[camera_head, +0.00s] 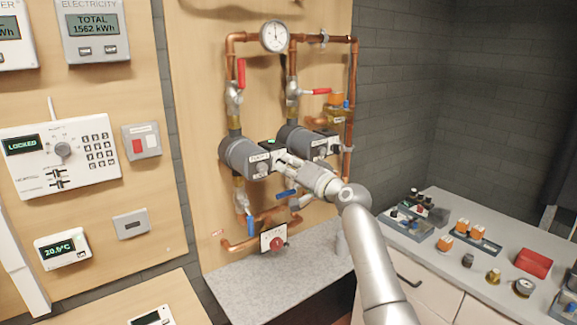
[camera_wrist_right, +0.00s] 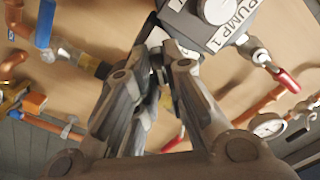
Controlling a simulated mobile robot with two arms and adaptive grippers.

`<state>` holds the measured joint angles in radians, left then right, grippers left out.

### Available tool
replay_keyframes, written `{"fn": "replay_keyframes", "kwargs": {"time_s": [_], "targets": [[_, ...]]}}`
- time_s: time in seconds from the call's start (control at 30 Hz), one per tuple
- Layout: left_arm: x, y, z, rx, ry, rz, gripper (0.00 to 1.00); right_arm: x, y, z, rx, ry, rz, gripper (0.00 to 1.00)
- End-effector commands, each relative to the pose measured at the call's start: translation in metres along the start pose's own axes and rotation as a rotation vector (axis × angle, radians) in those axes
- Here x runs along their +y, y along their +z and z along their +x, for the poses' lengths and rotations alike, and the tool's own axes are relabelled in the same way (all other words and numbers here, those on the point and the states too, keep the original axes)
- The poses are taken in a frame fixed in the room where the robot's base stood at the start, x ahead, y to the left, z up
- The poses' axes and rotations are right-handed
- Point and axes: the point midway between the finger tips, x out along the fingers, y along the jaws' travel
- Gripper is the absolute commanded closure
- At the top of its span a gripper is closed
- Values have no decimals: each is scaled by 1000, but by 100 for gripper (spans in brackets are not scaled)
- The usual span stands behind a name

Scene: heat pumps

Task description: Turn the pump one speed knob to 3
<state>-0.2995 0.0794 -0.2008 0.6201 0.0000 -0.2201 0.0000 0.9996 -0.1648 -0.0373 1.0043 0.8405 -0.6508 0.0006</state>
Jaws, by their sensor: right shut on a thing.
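Pump one (camera_head: 238,157) is the left of two grey pumps on the wooden panel; its front has a white label and a small lit green display. In the right wrist view, a PUMP 1 label (camera_wrist_right: 228,27) shows at the top beside a pale round part. My right gripper (camera_head: 284,160) is at the right side of pump one's front. It also shows in the right wrist view (camera_wrist_right: 168,52). It is shut at the spot of the speed knob, which the fingers hide, so its setting cannot be read. My left gripper is not in view.
The second pump (camera_head: 296,137) sits close on the right. Copper pipes, a gauge (camera_head: 274,36), red-handled valves (camera_head: 241,73) and blue-handled valves (camera_head: 250,225) surround the pumps. A grey shelf (camera_head: 290,285) lies below. A white counter (camera_head: 455,275) with small parts stands at the right.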

Motion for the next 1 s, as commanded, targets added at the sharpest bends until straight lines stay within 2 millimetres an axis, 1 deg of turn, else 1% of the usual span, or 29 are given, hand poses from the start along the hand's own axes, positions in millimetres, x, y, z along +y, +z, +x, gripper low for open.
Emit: {"fn": "replay_keyframes", "kwargs": {"time_s": [0.4,0.43,0.57,0.6,0.87,1.0], "targets": [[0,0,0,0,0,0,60,0,0,0,0,-1,14,100],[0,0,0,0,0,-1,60,0,0,0,0,0,14,86],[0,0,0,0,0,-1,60,0,0,0,0,0,12,69],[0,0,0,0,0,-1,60,0,0,0,0,0,12,67],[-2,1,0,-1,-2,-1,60,0,0,0,0,0,10,67],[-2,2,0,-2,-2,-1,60,1,0,-4,0,-1,9,67]]}}
